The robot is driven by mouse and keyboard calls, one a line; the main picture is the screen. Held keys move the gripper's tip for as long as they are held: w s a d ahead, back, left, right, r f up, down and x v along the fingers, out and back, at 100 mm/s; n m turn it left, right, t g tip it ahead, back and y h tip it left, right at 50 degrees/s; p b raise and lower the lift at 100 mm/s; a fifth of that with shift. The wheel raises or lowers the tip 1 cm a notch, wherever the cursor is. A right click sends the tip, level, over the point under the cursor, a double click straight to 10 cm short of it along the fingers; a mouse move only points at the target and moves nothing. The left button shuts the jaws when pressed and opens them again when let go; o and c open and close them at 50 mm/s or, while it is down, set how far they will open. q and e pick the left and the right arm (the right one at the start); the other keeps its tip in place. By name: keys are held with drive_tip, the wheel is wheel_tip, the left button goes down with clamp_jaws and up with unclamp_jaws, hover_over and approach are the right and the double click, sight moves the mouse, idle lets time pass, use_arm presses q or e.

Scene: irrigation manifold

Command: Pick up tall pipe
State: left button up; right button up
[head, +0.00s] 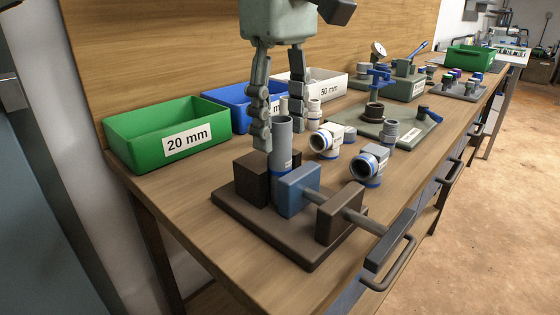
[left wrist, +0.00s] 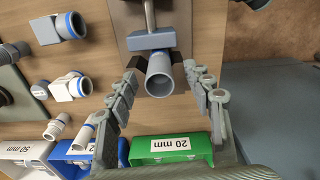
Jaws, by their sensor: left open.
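The tall pipe (head: 282,135) is a grey tube with a blue band low down. It stands upright between the dark jaw and the blue jaw (head: 298,190) of a bench vise (head: 265,232). My left gripper (head: 280,122) points down from above, open, with one finger on each side of the pipe's upper part. In the left wrist view, the pipe's round open end (left wrist: 159,84) faces the camera between the two spread fingers (left wrist: 161,74). Contact is not clear. The pipe's lower end is hidden by the vise. My right gripper is not in view.
A green 20 mm bin (head: 150,120), a blue bin (head: 222,98) and a white 50 mm bin (head: 325,85) line the back wall. Pipe fittings (head: 368,165) lie right of the vise. A green-grey plate (head: 405,128) with parts stands beyond. The bench's left front is clear.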

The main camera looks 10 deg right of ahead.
use_arm(q)
drive_tip(key=shift+f, duration=0.6)
drive_tip(key=c, duration=0.4)
clamp_jaws()
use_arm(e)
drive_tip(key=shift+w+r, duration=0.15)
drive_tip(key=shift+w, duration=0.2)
use_arm(q)
drive_tip(key=shift+r, duration=0.15)
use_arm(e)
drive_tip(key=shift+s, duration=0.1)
